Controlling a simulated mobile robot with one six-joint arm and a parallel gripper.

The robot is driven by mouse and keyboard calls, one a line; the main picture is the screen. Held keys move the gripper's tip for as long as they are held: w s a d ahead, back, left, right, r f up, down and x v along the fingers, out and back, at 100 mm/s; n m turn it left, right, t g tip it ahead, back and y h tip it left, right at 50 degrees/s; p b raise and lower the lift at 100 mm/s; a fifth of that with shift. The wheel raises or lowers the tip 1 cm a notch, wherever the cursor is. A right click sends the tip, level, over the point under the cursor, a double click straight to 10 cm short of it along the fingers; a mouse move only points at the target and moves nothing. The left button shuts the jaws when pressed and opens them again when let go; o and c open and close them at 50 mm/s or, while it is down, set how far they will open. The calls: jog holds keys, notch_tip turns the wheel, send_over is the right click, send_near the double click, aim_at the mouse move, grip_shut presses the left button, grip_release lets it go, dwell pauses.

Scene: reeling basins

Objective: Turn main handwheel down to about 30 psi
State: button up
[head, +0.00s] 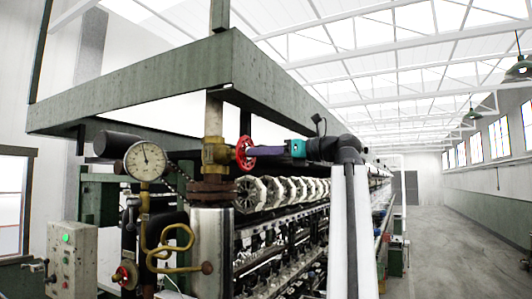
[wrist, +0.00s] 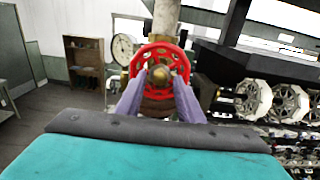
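The red main handwheel (head: 243,153) sits on a brass valve (head: 214,152) on the vertical pipe. In the wrist view the handwheel (wrist: 158,58) faces me, with its brass hub in the middle. My gripper (head: 256,151) reaches the wheel from the right. In the wrist view the two purple fingers of my gripper (wrist: 160,88) stand apart at the wheel's lower left and lower right, with clear gaps to the hub. Whether they touch the rim is unclear. The round pressure gauge (head: 145,160) has its needle pointing nearly straight up, slightly left; its numbers are too small to read.
A second, smaller red wheel (head: 124,275) is low on the left piping. A control box (head: 73,258) with a lit green button stands at the far left. The reeling machine (head: 290,215) runs back behind the valve. Open floor (head: 445,240) lies to the right.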

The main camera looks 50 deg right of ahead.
jog(key=shift+x, duration=0.85)
jog(key=c, duration=0.9)
jog(key=shift+o, duration=0.2)
jog(key=shift+m+p, duration=0.65)
jog(key=shift+m, duration=1.95)
jog(key=o, duration=0.9)
jog(key=shift+c, duration=0.2)
